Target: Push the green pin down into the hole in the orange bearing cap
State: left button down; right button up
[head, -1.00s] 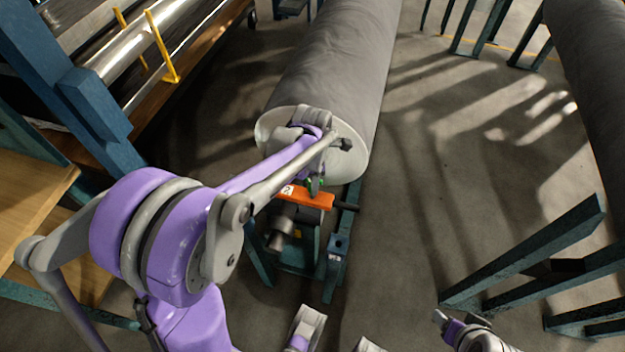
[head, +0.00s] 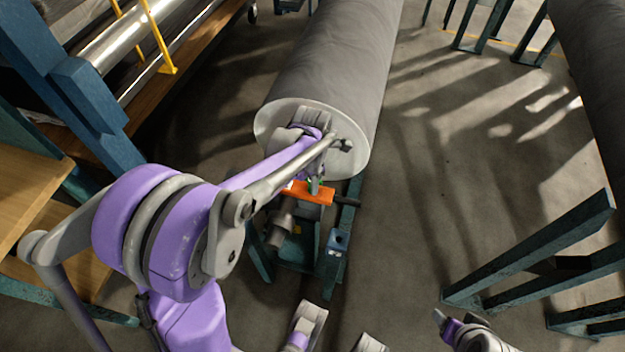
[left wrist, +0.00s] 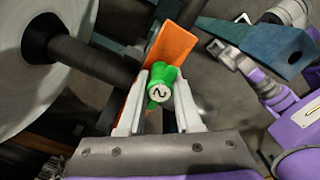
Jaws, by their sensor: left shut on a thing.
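The green pin (left wrist: 160,90) is held between the two fingers of my left gripper (left wrist: 162,102), which is shut on it. Its round white end with a dark mark faces the left wrist camera. The orange bearing cap (left wrist: 172,48) lies just beyond the pin in that view, and the hole is hidden. In the head view, the orange cap (head: 312,193) sits on the teal stand in front of the large roll, with my left gripper (head: 314,185) right above it. I cannot tell how deep the pin sits. Part of my right arm (head: 470,332) shows at the bottom right; its fingertips are unclear.
The large grey roll (head: 335,60) rises behind the cap, with its dark shaft (left wrist: 95,62) running to the cap. The teal stand (head: 333,262) is below. Teal frames (head: 540,250) stand at the right, a wooden bench (head: 30,200) at the left.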

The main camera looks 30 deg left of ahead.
pick_arm(q)
jog(key=shift+f, duration=0.15)
jog(key=c, duration=0.5)
grip_release()
notch_tip(320, 180, up, 11)
jog(key=shift+f+p, duration=0.1)
jog(key=shift+p, duration=1.05)
